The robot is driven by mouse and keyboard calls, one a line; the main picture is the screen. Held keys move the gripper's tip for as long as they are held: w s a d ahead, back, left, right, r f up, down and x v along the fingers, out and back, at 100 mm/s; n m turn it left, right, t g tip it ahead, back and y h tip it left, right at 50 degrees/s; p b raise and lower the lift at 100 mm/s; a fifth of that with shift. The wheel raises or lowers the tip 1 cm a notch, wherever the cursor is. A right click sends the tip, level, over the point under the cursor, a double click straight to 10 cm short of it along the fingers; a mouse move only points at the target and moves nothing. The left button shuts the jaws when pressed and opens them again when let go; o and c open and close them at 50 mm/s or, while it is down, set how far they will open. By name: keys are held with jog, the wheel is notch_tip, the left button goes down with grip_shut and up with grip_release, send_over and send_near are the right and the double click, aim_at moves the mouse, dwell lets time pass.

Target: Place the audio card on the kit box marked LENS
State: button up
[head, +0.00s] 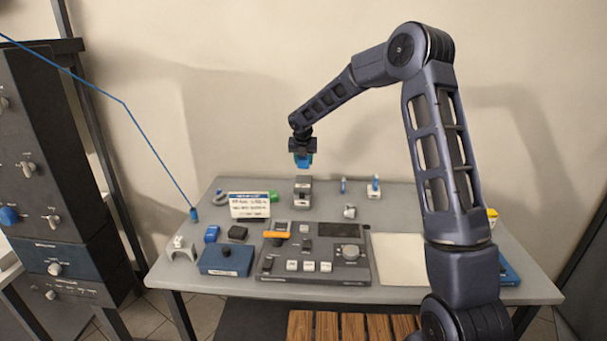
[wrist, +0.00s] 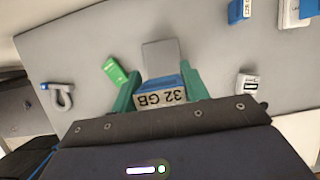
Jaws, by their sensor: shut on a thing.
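My gripper (head: 302,152) is raised above the back middle of the table. It is shut on a blue card (head: 303,161). In the wrist view the card (wrist: 160,96) sits between my green fingers (wrist: 158,90), with a pale label reading "32 GB" upside down. No audio marking can be read on it. The card is above and apart from the grey block (head: 303,188) on the table. A blue box (head: 226,259) with a small label lies at the front left; its label is too small to read. Another blue box (head: 509,271) is partly hidden behind my arm at the right.
A white sign (head: 249,205) and a green block (head: 274,196) stand left of the grey block. A control panel (head: 315,260) fills the front middle. Small blue-and-white pieces (head: 374,188) stand at the back right. A pale mat (head: 399,258) lies right of the panel.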

jog(key=shift+f, duration=3.15)
jog(key=shift+f, duration=0.1)
jog(key=o, duration=1)
